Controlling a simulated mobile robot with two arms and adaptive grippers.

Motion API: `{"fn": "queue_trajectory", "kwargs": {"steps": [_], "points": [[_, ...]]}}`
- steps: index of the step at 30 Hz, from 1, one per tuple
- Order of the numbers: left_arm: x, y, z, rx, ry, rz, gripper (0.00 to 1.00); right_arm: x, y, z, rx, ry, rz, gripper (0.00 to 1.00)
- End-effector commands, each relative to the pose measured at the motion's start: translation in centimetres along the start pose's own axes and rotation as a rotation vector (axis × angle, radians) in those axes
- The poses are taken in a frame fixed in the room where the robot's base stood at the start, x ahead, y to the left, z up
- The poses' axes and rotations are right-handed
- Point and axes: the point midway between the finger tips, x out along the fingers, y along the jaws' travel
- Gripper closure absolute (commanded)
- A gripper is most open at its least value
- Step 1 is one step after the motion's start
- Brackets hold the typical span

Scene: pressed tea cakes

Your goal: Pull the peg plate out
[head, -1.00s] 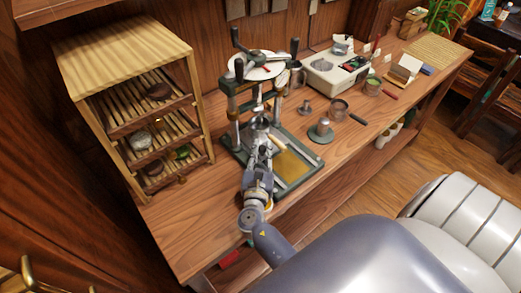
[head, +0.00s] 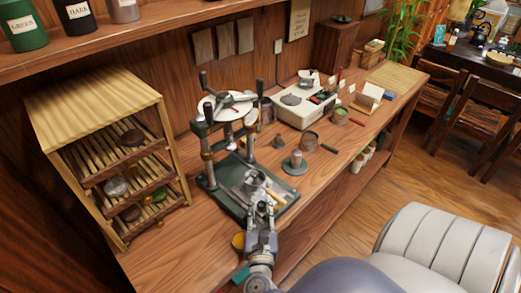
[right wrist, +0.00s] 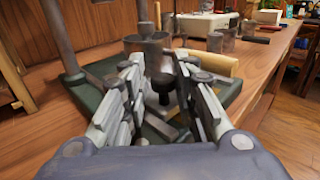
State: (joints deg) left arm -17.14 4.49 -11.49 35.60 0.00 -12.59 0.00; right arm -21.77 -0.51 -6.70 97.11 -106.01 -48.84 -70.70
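The press (head: 225,125) stands on the bench with a green base (head: 290,200). A metal plate, which I take for the peg plate, lies low in the base, partly hidden by my gripper. In the right wrist view a dark knob (right wrist: 163,82) stands up between the fingers of my right gripper (right wrist: 160,68). The fingers are apart, with gaps beside the knob. In the head view my right gripper (head: 260,203) reaches over the base's front edge. My left gripper is not in view.
A wooden drying rack (head: 100,90) with tea cakes stands left of the press. The bench's front edge is close below the press base.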

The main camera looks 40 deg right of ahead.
Motion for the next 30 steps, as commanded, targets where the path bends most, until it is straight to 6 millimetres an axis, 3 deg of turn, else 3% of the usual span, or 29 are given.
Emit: {"fn": "queue_trajectory", "kwargs": {"steps": [6, 10, 22, 30], "points": [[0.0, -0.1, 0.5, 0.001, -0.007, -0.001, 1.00, -0.1, 0.0, 0.0, 0.000, 0.000, -0.001, 0.73], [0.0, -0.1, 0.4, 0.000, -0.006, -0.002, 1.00, -1.2, 0.0, -0.1, 0.000, 0.002, -0.001, 0.73], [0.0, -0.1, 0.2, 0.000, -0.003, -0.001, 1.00, -9.2, 0.0, -0.1, -0.001, 0.003, 0.000, 0.73], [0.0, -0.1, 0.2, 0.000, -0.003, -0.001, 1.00, -11.8, 0.1, 0.0, 0.000, 0.000, 0.000, 0.73]]}}
